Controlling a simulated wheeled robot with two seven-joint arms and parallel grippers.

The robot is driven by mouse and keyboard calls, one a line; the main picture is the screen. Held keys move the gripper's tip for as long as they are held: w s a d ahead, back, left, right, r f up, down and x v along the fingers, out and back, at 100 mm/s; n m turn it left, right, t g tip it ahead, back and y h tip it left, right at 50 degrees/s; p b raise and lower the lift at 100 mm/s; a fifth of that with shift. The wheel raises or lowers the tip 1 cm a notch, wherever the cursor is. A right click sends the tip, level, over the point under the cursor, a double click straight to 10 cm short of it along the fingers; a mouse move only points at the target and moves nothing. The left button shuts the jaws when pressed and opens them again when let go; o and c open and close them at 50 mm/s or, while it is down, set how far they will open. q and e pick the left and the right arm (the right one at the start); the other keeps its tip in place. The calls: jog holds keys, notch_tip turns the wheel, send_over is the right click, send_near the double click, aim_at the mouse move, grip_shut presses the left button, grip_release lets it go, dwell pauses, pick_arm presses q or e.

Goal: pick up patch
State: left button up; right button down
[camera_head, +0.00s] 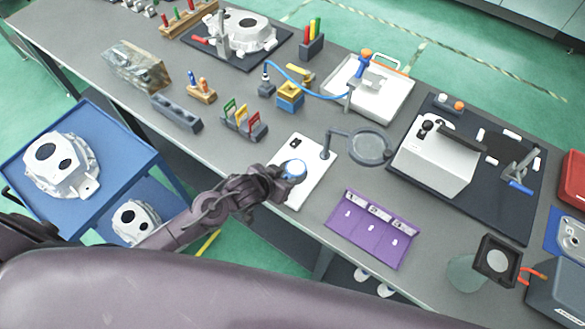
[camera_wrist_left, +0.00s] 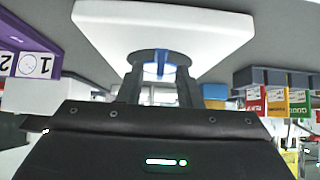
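A small round piece with a blue and white top, which I take to be the patch (camera_head: 294,170), sits over the white board (camera_head: 310,150). In the left wrist view the patch (camera_wrist_left: 160,58) shows as a dark disc with an upright blue strip at its middle. My left gripper (camera_head: 282,174) is right at it. In the left wrist view the two fingers of the left gripper (camera_wrist_left: 159,78) stand apart, one on each side of the blue strip, with visible gaps. Whether the fingertips touch the disc is unclear. My right gripper is not in view.
A round magnifier (camera_head: 369,148) on a stand is just right of the board. A purple tray (camera_head: 345,240) lies to the lower right. Coloured card holders (camera_head: 245,122) stand to the upper left. A blue cart (camera_head: 110,200) with castings stands left of the bench.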

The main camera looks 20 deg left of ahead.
pick_arm(q)
grip_shut()
jog(key=shift+r, duration=0.1)
dwell(0.4)
